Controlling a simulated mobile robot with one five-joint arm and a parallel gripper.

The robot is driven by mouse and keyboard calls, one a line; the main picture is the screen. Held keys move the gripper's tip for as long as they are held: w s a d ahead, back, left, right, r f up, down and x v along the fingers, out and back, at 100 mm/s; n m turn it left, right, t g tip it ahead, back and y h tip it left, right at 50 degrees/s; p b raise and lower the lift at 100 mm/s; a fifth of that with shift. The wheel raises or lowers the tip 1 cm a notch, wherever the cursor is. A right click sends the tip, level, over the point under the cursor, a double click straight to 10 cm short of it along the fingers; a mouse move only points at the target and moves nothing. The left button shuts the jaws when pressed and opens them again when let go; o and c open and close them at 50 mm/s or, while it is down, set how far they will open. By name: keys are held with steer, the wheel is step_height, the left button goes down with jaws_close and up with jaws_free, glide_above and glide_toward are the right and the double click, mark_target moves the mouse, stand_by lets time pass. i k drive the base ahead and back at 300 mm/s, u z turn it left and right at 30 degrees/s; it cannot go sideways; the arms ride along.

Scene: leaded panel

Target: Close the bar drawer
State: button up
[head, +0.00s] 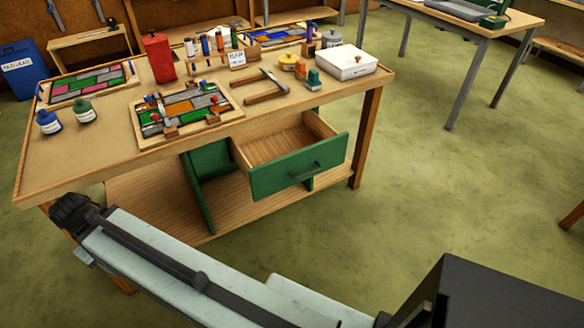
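The bar drawer (298,167) is pulled well out from under the right part of the workbench top (110,130). It has a green front and a dark bar handle (318,171), and the front faces toward me and to the right. The bare wooden inside (272,146) shows and looks empty. My arm's pale link crosses the bottom of the picture, in front of the bench and apart from the drawer in the picture. My gripper cannot be made out in this view.
The bench top holds coloured leaded panels (185,108), bottles (48,122), a red can (159,57) and a white box (347,61). A green partition (200,192) and lower shelf (150,195) are under the bench. Open green floor (440,175) lies to the right, with another table (475,25) behind.

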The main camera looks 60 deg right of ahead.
mark_target(274, 157)
steer(key=u, duration=1.6)
steer(key=i, duration=0.7)
steer(key=z, duration=4.35)
steer(key=i, duration=0.5)
steer(key=u, duration=0.1)
